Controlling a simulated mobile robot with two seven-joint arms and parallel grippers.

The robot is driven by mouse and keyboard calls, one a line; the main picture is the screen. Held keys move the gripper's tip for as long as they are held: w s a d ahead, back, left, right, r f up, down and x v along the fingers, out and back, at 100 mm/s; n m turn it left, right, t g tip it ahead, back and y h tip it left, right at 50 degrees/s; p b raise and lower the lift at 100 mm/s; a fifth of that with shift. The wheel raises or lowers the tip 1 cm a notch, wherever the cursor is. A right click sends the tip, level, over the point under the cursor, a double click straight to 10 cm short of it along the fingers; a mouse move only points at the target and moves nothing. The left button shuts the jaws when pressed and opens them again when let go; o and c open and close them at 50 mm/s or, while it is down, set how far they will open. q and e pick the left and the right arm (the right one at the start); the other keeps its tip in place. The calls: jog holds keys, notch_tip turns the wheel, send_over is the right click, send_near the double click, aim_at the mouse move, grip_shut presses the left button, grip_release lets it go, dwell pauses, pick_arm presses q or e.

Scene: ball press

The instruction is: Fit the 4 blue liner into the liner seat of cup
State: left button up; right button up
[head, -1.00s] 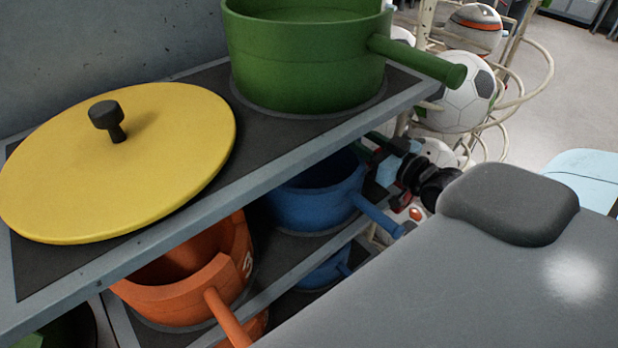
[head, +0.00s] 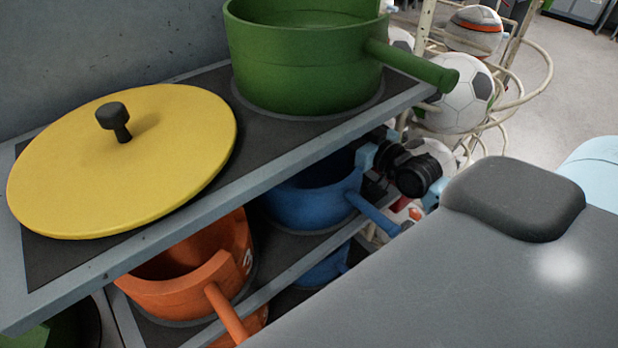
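A blue vessel (head: 305,205) with a straight handle stands on the shelf below the top board. A second blue vessel (head: 322,270) shows partly on a lower shelf. No number is readable on either, and I cannot tell which is the liner or the cup. A black and light-blue wrist (head: 405,170), seemingly of my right arm, reaches in beside the upper blue vessel from the right. Its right gripper (head: 366,158) is mostly hidden behind the top board's edge, so its fingers and any load are not visible. My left gripper is not in view.
The top board (head: 200,135) carries a yellow lid (head: 120,185) with a black knob and a green handled pot (head: 305,65). An orange vessel (head: 180,290) marked 3 stands below. A rack with footballs (head: 462,100) is behind, right. Open floor (head: 575,75) lies farther right.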

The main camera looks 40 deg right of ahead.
grip_shut()
jog(key=shift+r, duration=0.15)
dwell(1.0)
